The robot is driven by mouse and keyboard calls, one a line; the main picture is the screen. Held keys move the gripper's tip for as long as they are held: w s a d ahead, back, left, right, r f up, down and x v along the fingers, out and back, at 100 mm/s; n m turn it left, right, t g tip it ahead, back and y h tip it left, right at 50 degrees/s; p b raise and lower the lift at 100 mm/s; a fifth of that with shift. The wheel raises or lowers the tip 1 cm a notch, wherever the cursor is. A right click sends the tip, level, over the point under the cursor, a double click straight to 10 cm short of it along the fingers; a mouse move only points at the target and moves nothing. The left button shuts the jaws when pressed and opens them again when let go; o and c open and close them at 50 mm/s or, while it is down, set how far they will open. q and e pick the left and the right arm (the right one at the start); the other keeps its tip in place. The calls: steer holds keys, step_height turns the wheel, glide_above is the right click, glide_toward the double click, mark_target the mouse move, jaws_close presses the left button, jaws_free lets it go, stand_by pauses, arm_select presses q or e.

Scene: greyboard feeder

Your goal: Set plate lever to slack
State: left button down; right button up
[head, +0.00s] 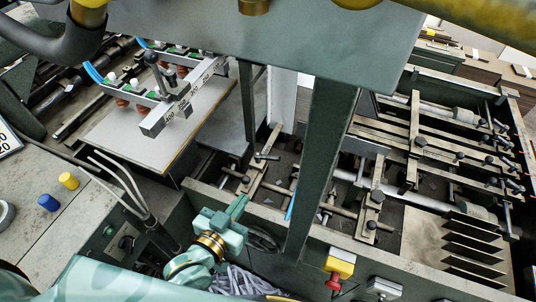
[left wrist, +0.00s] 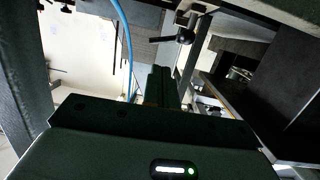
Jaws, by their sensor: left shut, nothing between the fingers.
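A small dark lever (head: 267,156) with a rounded end sits on a pale metal bar beyond my left gripper in the head view. A dark lever with a round knob (left wrist: 184,37) also shows in the left wrist view, just past the fingertips; I take it to be the same lever. I cannot read any slack marking by it. My left gripper (head: 240,205) is shut and empty, below and left of the lever, apparently apart from it. Its dark fingers also show in the left wrist view (left wrist: 160,82). My right gripper is not seen.
A green upright post (head: 325,165) stands right of the lever. A red and yellow stop button (head: 339,268) sits on the front rail. A pale board (head: 150,135) lies under the numbered bar at left. A blue hose (left wrist: 124,35) passes near the fingers.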

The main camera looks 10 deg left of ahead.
arm_select(q)
glide_toward(271, 159)
steer(key=x, duration=0.7)
steer(key=shift+s, duration=0.1)
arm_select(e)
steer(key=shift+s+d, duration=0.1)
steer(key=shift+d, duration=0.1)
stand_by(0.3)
